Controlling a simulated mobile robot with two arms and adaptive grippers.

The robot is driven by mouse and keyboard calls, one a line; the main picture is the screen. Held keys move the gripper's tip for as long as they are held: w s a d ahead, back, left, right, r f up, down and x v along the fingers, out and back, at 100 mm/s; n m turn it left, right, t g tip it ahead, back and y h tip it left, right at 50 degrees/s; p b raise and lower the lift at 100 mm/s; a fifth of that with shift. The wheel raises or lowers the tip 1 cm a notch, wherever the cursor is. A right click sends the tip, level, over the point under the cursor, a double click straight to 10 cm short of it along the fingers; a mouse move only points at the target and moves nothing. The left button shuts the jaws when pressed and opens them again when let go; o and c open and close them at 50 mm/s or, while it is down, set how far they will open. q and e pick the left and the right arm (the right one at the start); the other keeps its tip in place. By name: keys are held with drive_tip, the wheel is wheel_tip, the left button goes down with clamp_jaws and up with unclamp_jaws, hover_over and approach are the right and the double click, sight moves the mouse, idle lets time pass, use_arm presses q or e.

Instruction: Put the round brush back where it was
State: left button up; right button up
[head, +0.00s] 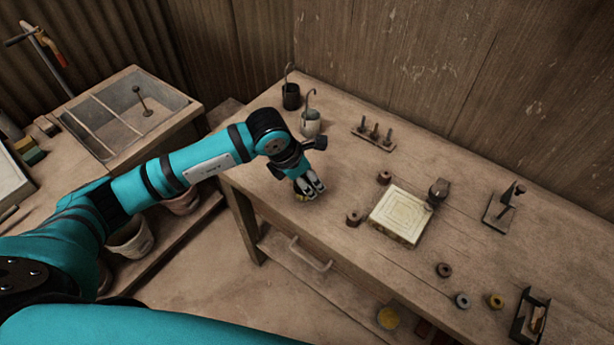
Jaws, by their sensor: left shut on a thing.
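My left gripper (310,186) points down over the left part of the wooden workbench (300,232), near its front edge. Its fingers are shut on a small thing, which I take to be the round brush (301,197). Only a yellowish, dark-edged bit of it shows below the fingers, low at the bench top. The fingers hide the rest, and I cannot tell whether it touches the wood. My right gripper is not in view.
Two cups with hooked handles, dark (291,97) and pale (310,123), stand behind the gripper. A peg rack (373,137) is at the back. A pale square tile (401,215) lies to the right, with small spools (353,219) around it.

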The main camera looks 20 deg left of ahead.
use_arm(q)
drive_tip(key=shift+f, duration=0.6)
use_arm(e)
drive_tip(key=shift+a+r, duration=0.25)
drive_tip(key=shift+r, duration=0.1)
use_arm(q)
drive_tip(key=shift+f, duration=0.15)
drive_tip(key=o, duration=1.1)
drive_tip(key=b+v, duration=0.3)
drive_tip(key=v, duration=0.9)
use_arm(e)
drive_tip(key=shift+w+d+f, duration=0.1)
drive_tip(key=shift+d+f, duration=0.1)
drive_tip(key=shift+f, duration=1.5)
